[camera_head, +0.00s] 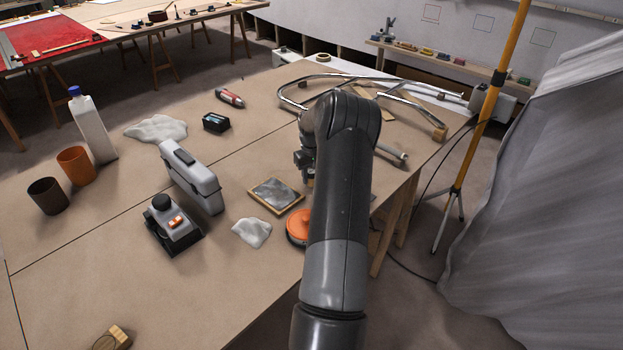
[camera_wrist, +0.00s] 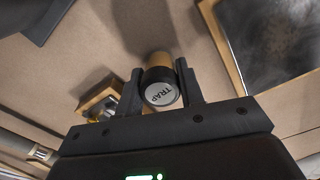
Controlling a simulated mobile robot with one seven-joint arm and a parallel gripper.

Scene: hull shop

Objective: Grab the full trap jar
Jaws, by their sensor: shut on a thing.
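A small jar (camera_wrist: 161,87) with a dark lid rim and a pale round lid marked "TRAP" sits between the fingers of my gripper (camera_wrist: 160,84) in the wrist view. The fingers are shut on it, one on each side. Its lid faces the wrist camera, and an amber-tan part of its body shows beyond the lid. How full it is cannot be told. In the head view my arm reaches over the right part of the bench and hides most of the gripper; I cannot make out the jar clearly there.
Near the arm lie a wood-framed dark panel (camera_head: 276,194), an orange disc (camera_head: 298,229) and a white cloth (camera_head: 252,233). A grey case (camera_head: 192,178) and a black device (camera_head: 173,226) stand left. Bent metal tubing (camera_head: 290,92) lies behind. The bench's front-left is largely clear.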

